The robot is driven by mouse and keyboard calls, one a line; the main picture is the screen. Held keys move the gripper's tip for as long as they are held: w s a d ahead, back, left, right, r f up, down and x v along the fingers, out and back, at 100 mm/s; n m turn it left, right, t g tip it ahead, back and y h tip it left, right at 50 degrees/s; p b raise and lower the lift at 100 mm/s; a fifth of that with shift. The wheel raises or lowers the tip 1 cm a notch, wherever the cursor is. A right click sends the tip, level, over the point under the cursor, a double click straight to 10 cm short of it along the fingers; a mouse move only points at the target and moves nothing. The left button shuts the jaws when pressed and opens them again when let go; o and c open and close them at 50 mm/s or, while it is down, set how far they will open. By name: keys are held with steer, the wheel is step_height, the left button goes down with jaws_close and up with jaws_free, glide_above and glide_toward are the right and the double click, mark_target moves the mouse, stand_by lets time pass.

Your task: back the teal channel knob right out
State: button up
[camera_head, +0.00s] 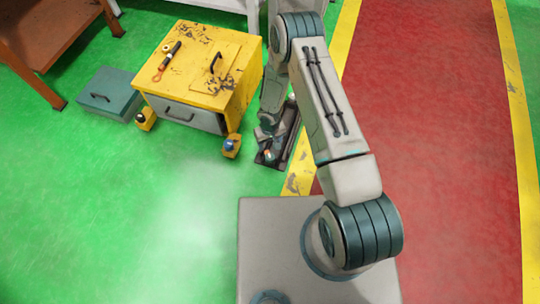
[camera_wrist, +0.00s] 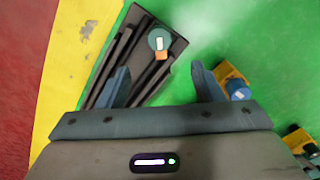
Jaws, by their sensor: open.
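The teal channel knob (camera_wrist: 159,38) is a round teal disc with a white mark, with a small orange piece at its near edge. It sits on a dark grooved channel (camera_wrist: 128,48) lying on the floor. In the head view the channel (camera_head: 285,150) lies right of the yellow cabinet, partly hidden by my arm. My gripper (camera_wrist: 160,66) is open above the channel, its two fingers apart. In the wrist view the knob lies beyond the fingertips, roughly midway between them. I cannot tell the height gap. In the head view my gripper (camera_head: 265,134) is small and hard to make out.
A yellow cabinet (camera_head: 240,75) with a grey drawer stands left of my arm. Two yellow blocks, one with a blue knob (camera_head: 231,146) and one with a dark knob (camera_head: 145,119), are near it. A teal box (camera_head: 108,95) lies farther left. Green floor is clear in front.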

mark_target(270, 157)
step_height(270, 157, down, 12)
steer(key=b, duration=0.3)
steer(key=shift+f+b, duration=0.1)
steer(key=shift+b, duration=0.25)
steer(key=c, duration=1)
steer(key=shift+o, duration=0.2)
